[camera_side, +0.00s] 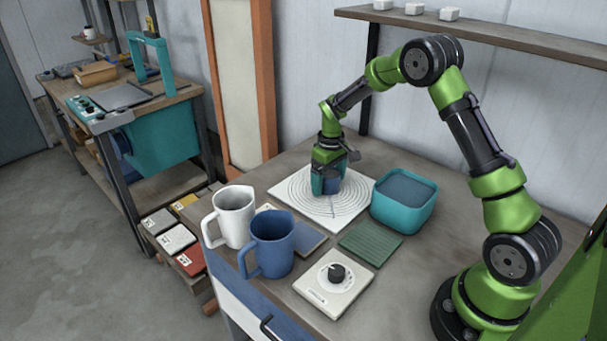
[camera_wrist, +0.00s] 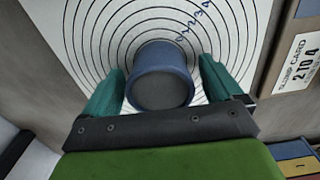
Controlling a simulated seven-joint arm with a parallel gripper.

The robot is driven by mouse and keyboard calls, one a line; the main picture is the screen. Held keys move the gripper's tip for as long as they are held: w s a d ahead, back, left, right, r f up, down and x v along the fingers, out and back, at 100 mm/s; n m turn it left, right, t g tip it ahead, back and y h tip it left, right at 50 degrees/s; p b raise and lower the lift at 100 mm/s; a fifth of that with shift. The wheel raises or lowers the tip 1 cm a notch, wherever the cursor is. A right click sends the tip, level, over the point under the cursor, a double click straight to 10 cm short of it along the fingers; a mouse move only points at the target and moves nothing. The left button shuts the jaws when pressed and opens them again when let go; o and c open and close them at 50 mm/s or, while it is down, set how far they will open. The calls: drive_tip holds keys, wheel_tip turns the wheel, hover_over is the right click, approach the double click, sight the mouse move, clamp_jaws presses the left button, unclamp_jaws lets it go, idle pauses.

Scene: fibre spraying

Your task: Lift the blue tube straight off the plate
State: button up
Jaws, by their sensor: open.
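The blue tube (camera_wrist: 160,62) stands upright on the white plate (camera_wrist: 85,18) marked with dark rings and numbers. In the side view the tube (camera_side: 332,186) shows only partly behind my gripper's fingers, near the middle of the plate (camera_side: 345,216). My gripper (camera_wrist: 161,82) is open, with a teal finger on each side of the tube. A narrow gap shows between the tube and each finger in the wrist view. In the side view my gripper (camera_side: 328,184) points down over the plate, its fingertips low near the surface.
A teal tub (camera_side: 404,208) stands right of the plate. A white jug (camera_side: 233,216) and a blue jug (camera_side: 270,246) stand at the front left. A green ribbed pad (camera_side: 370,243) and a dial box (camera_side: 333,285) lie in front.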

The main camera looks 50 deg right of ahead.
drive_tip(key=shift+f, duration=0.15)
drive_tip(key=shift+c, duration=0.3)
drive_tip(key=c, duration=1.2)
drive_tip(key=shift+r, duration=3.35)
drive_tip(key=shift+r, duration=0.3)
drive_tip(key=shift+r, duration=1.35)
